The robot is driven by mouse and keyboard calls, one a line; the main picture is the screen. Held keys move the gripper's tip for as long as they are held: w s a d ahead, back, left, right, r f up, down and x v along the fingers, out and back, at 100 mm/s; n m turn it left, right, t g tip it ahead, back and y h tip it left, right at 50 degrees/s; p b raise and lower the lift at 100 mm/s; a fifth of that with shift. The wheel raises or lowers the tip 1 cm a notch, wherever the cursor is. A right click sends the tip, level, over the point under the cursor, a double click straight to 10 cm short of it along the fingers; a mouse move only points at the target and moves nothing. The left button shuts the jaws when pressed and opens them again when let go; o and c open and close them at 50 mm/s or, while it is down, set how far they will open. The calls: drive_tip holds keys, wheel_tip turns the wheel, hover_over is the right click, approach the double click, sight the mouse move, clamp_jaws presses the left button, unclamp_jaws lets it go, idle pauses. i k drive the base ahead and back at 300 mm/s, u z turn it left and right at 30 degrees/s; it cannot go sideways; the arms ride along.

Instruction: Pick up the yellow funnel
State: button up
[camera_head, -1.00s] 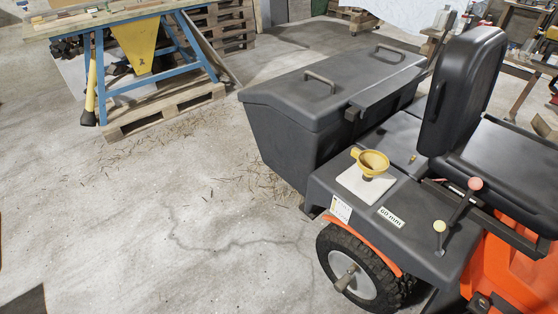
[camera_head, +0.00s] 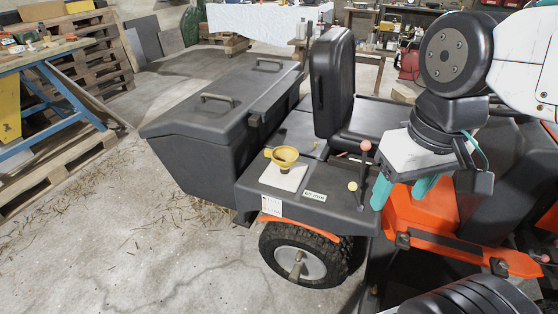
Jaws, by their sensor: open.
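My gripper (camera_head: 406,192) hangs at the right of the picture, over the machine's orange body, with teal fingers pointing down. It is open and apart from the funnel, to its right. The fingertips are partly seen against the machine.
Levers with a pink knob (camera_head: 365,146) and a yellow knob (camera_head: 352,186) stand between the funnel and my gripper. The seat back (camera_head: 331,88) rises behind them. A large dark lidded box (camera_head: 205,140) stands left of the funnel. Open floor lies at the front left.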

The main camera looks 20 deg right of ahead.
sight(284, 156)
drive_tip(key=u, duration=1.05)
drive_tip(key=i, duration=1.6)
drive_tip(key=z, duration=0.65)
